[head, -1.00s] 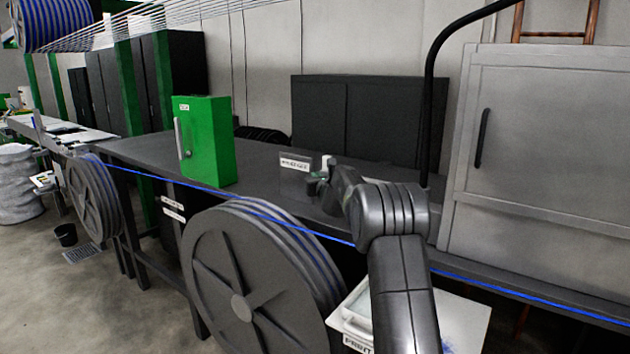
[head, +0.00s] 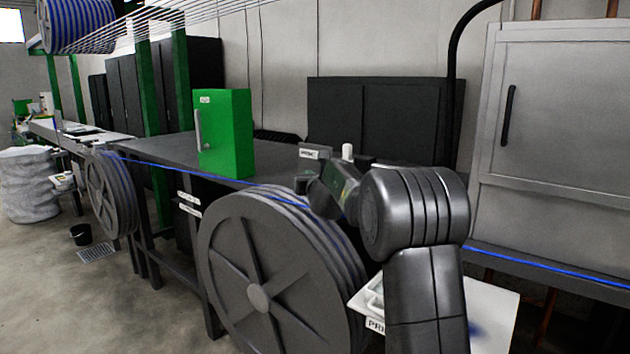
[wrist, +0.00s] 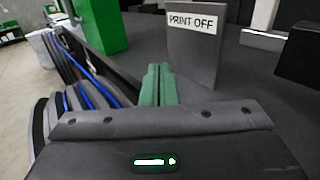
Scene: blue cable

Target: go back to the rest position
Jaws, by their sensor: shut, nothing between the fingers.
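My gripper (wrist: 160,84) is shut and empty in the wrist view, its two green fingers side by side. In the head view my gripper (head: 308,184) is small and partly hidden by my arm, in front of the dark table (head: 165,152). The blue cable (head: 178,167) runs along the table's front edge, passes behind my arm and shows again at the right. It also shows in the wrist view (wrist: 85,68), left of the fingers and apart from them.
A green box (head: 226,135) stands on the table. A dark block labelled PRINT OFF (wrist: 194,62) stands beyond the fingers. A large grey reel (head: 259,298) and a white tray (head: 497,310) are close to my arm. A grey cabinet (head: 560,130) is at right.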

